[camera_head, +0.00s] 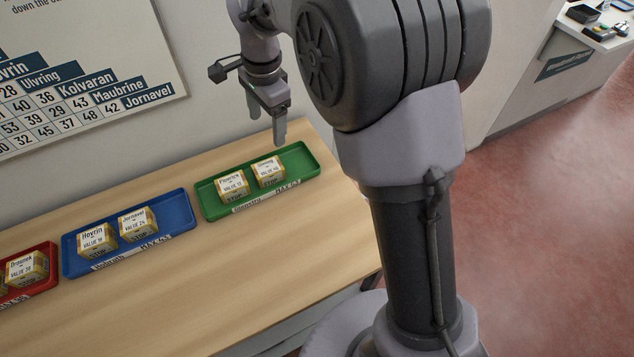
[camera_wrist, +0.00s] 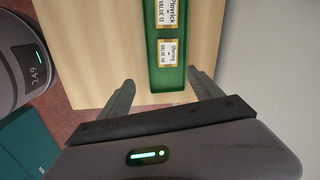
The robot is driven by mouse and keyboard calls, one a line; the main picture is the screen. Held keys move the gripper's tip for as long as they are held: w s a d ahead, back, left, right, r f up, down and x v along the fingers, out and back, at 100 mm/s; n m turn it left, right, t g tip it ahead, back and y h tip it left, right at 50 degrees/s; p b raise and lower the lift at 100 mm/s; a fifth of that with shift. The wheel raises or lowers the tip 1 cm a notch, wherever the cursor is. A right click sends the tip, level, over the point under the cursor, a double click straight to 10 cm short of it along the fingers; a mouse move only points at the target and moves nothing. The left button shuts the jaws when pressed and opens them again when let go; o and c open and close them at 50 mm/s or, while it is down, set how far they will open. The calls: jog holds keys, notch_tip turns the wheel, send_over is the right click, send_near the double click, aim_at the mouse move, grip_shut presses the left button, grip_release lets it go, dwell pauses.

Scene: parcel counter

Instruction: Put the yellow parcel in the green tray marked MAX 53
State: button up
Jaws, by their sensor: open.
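The green tray (camera_head: 212,206) lies on the wooden counter's right part; the number after MAX on its front label is too small to read surely. Two yellow parcels with white labels stand in it, side by side: the left parcel (camera_head: 232,186), reading Plowrick, value 13, and the right parcel (camera_head: 268,172), value 40. My gripper (camera_head: 266,122) is open and empty, above and behind the tray's right end. In the wrist view my gripper (camera_wrist: 160,82) points toward the tray (camera_wrist: 172,82), with the value 40 parcel (camera_wrist: 171,52) nearer its fingers.
A blue tray (camera_head: 182,227) left of the green one holds two similar parcels. A red tray (camera_head: 52,248) stands at the far left, partly out of view. A wall board (camera_head: 90,60) with names and numbers hangs behind. The counter's front strip is bare.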

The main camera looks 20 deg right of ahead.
jog(key=s+d+r+n+t+y, duration=0.15)
jog(key=s+d+r+n, duration=0.25)
jog(key=s+r, duration=0.75)
jog(key=s+f+n+t, duration=0.1)
jog(key=s+n, duration=0.1)
jog(key=s, duration=0.6)
jog(key=s+d+f+n+t, duration=0.1)
jog(key=s+n+t, duration=0.1)
jog(key=s, duration=0.6)
jog(key=shift+s+d+f+n, duration=0.3)
jog(key=shift+f+n, duration=0.1)
jog(key=shift+n, duration=0.1)
notch_tip(320, 180, down, 8)
jog(key=b, duration=0.8)
jog(key=shift+r, duration=0.1)
